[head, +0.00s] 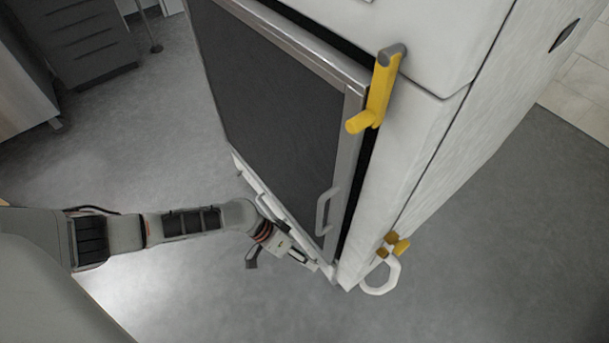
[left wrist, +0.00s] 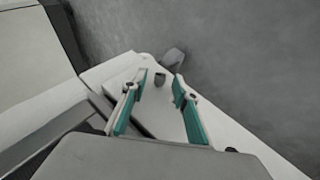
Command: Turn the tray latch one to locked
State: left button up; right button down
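The washer (head: 420,165) is a white cabinet with a dark-panelled door. A pale strip (head: 244,172) runs along its bottom, below the door. My left gripper (head: 312,264) reaches from the left to the strip's right end, near the cabinet's lower corner. In the left wrist view the gripper (left wrist: 160,79) is open, its two teal-padded fingers apart. A small dark grey knob (left wrist: 160,74) shows between the fingertips, and a grey rounded piece (left wrist: 174,59) lies just beyond. I cannot tell which is the tray latch or whether the fingers touch it. My right gripper is in neither view.
A large yellow handle (head: 380,90) sticks out at the cabinet's upper corner. Small yellow knobs (head: 401,246) and a white ring-shaped part (head: 393,275) project low on the right side. The door has a grey handle (head: 326,209). Grey floor (head: 480,270) is clear to the right.

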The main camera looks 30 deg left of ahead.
pick_arm(q)
jog(key=v, duration=1.2)
